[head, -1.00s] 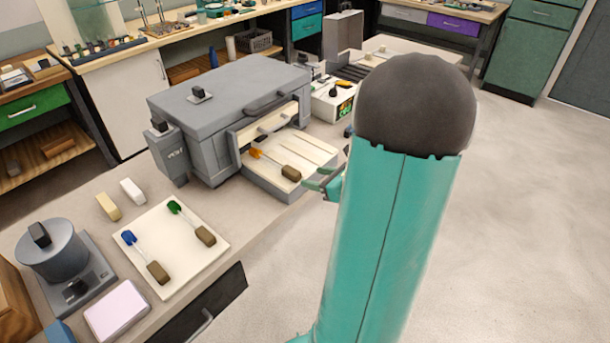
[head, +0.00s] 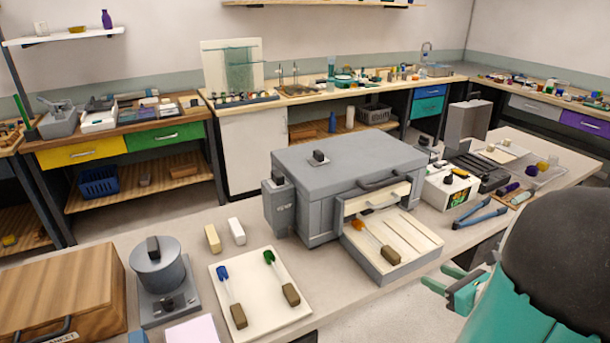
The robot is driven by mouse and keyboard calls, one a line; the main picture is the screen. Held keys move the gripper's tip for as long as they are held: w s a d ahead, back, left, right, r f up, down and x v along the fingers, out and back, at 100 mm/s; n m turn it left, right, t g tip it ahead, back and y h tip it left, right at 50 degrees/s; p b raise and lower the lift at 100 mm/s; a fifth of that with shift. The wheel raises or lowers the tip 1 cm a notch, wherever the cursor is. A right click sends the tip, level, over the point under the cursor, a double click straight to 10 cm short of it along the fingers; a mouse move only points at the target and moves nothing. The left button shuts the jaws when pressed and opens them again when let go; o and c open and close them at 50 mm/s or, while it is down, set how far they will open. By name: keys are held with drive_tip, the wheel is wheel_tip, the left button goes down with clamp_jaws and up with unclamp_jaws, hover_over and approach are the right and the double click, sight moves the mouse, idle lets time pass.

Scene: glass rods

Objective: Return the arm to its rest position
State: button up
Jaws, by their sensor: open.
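My gripper (head: 452,290) shows at the lower right, beside my teal arm with its dark rounded joint. Its teal fingers are apart, with nothing seen between them. It is off the front edge of the bench, to the right of and nearer than the grey kiln-like box (head: 350,170). The box's front tray (head: 388,272) is out, and a glass rod with an orange end and brown handle (head: 380,240) lies on it. Two more rods, one blue-ended (head: 232,298) and one green-ended (head: 282,277), lie on a white board (head: 262,322).
A wooden box (head: 60,290) and a grey pot on a base (head: 160,275) stand at the bench's left. Blue-handled tongs (head: 480,215) lie right of the tray. A tall grey holder (head: 466,130) stands farther back. Side benches line the walls.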

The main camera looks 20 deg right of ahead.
drive_tip(key=w+a+r+n+g+y, duration=0.2)
drive_tip(key=w+a+n+g+y, duration=0.1)
drive_tip(key=a+n, duration=0.6)
drive_tip(key=w+a+r+n+g+y, duration=0.25)
drive_tip(key=a+n, duration=0.35)
drive_tip(key=a, duration=0.6)
drive_tip(key=s+a+r+n+g+h, duration=0.1)
drive_tip(key=s+a+r+n+h, duration=0.2)
drive_tip(key=a+n, duration=0.3)
drive_tip(key=s+a+r+n+g+h, duration=0.1)
drive_tip(key=s+a+r+n+h, duration=0.2)
drive_tip(key=a+n, duration=0.4)
drive_tip(key=r+n, duration=0.1)
drive_tip(key=n, duration=0.6)
drive_tip(key=shift+s+a, duration=0.2)
drive_tip(key=shift+a, duration=0.1)
